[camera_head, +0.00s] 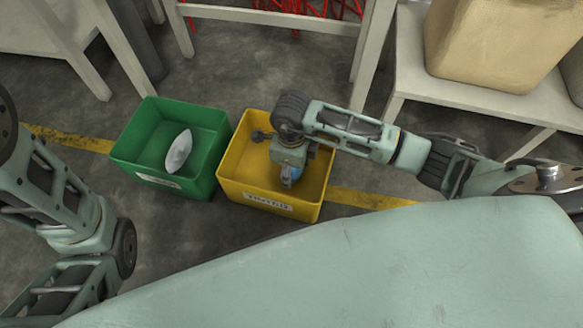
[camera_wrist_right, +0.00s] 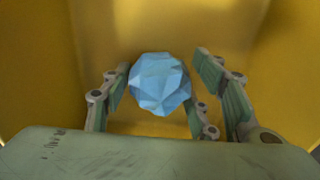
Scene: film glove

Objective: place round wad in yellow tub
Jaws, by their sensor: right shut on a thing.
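The round wad (camera_wrist_right: 160,83) is light blue and faceted, and in the right wrist view it sits between the fingers of my right gripper (camera_wrist_right: 165,68). My right gripper (camera_head: 288,181) is shut on it and points down inside the yellow tub (camera_head: 228,176), within its walls. In the head view only a small blue part of the wad (camera_head: 295,173) shows, as the gripper covers the rest. Whether the wad touches the tub floor I cannot tell. My left arm shows at the left, but its gripper is out of view.
A green tub (camera_head: 203,176) stands just left of the yellow tub, holding a pale pillow-shaped thing (camera_head: 179,152). A white table (camera_head: 480,100) with a tan block (camera_head: 495,45) stands at the back right.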

